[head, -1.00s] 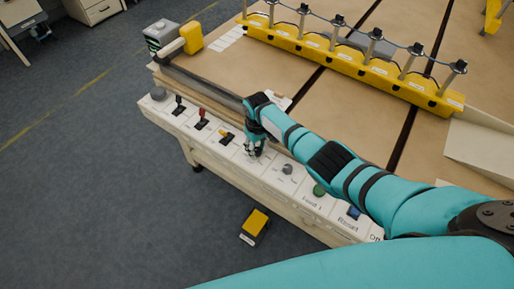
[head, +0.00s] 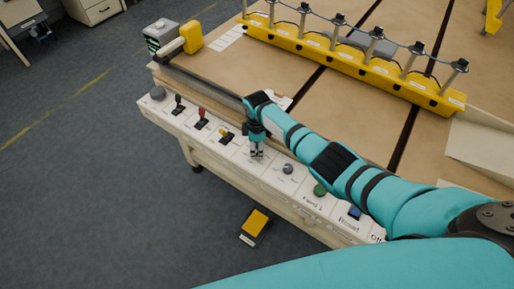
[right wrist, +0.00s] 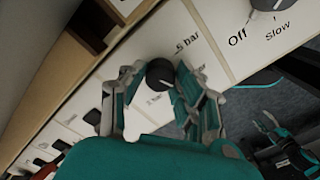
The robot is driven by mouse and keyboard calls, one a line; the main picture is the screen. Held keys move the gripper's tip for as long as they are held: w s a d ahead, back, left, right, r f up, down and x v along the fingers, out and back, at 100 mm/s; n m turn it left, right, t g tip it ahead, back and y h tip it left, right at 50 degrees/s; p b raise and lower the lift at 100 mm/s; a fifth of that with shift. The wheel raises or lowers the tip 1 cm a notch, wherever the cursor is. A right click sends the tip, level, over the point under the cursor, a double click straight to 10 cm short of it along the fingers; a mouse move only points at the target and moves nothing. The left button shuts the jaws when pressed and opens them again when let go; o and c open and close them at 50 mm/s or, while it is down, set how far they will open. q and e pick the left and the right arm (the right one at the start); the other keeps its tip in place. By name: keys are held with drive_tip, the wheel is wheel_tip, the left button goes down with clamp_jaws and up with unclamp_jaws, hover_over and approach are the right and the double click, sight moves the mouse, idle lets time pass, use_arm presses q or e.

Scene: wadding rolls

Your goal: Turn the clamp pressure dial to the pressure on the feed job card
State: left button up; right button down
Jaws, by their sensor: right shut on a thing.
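The clamp pressure dial (right wrist: 160,74) is a small round black knob on the white control panel (right wrist: 163,40). In the right wrist view a label reading "5 bar" is beside it; other markings are partly hidden by the fingers. My right gripper (right wrist: 158,78) is shut on the dial, one finger on each side. In the head view the right gripper (head: 257,154) points down at the panel, and it hides the dial. I cannot make out a readable feed job card.
Toggle switches (head: 202,121) line the panel on the left. An Off/Slow knob (head: 288,169), a green button (head: 320,188) and a blue button (head: 354,212) are on the right. A yellow clamp bar (head: 350,62) lies across the table. A yellow pedal (head: 256,222) is on the floor.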

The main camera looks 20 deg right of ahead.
sight(257, 149)
drive_tip(key=n, duration=0.5)
drive_tip(key=shift+b, duration=0.3)
idle(0.4)
drive_tip(key=c, duration=0.9)
unclamp_jaws()
drive_tip(key=shift+c, duration=0.2)
drive_tip(key=shift+r, duration=0.1)
wheel_tip(257, 149, up, 12)
